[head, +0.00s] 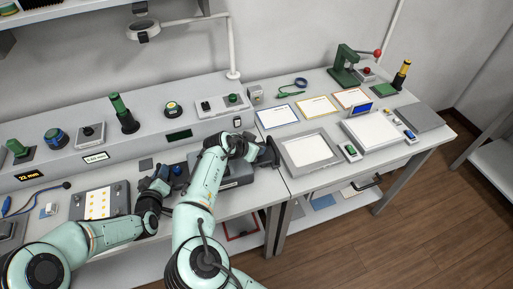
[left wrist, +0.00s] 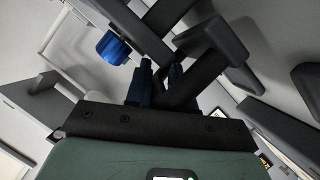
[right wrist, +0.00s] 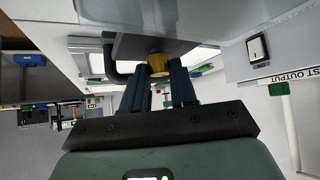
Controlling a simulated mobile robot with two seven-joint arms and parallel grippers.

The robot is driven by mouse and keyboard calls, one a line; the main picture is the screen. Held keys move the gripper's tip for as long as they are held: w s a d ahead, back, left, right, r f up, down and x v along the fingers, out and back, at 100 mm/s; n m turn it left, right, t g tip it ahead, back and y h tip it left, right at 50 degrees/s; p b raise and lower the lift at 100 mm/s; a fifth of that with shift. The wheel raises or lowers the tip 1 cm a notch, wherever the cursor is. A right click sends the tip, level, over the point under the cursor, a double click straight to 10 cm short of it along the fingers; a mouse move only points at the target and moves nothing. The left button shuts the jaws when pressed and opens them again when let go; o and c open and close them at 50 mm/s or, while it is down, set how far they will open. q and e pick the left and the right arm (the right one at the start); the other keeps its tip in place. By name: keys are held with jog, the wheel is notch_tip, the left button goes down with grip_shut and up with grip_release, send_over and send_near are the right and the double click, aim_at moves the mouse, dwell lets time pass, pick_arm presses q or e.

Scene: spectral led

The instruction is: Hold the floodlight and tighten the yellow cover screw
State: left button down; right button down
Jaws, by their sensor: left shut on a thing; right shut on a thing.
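The floodlight (head: 238,174) is a dark grey boxy lamp on the bench, partly hidden behind my right arm in the head view. My left gripper (head: 163,185) is at its left side. In the left wrist view the left gripper (left wrist: 161,70) is shut on a dark bar (left wrist: 190,82), which looks like the floodlight's bracket. A blue knob (left wrist: 113,47) sits beside it. In the right wrist view the right gripper (right wrist: 159,76) is shut on the yellow cover screw (right wrist: 159,64), at the edge of the dark housing (right wrist: 150,46). The screw's lower part is hidden between the fingers.
A board with yellow dots (head: 98,203) lies left of my left gripper. A grey framed panel (head: 310,152) lies on the right bench close to the floodlight. A raised shelf with green and blue devices (head: 125,113) runs behind. A magnifier lamp (head: 143,28) hangs above.

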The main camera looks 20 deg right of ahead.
jog(key=m+g, duration=0.1)
jog(key=m, duration=0.1)
jog(key=m+g+h, duration=0.1)
jog(key=m+g, duration=0.2)
jog(key=shift+w+a+f+m+h, duration=0.1)
jog(key=shift+w+m+h, duration=0.2)
dwell(0.4)
jog(key=c, duration=0.9)
grip_release()
jog(key=v, duration=1.2)
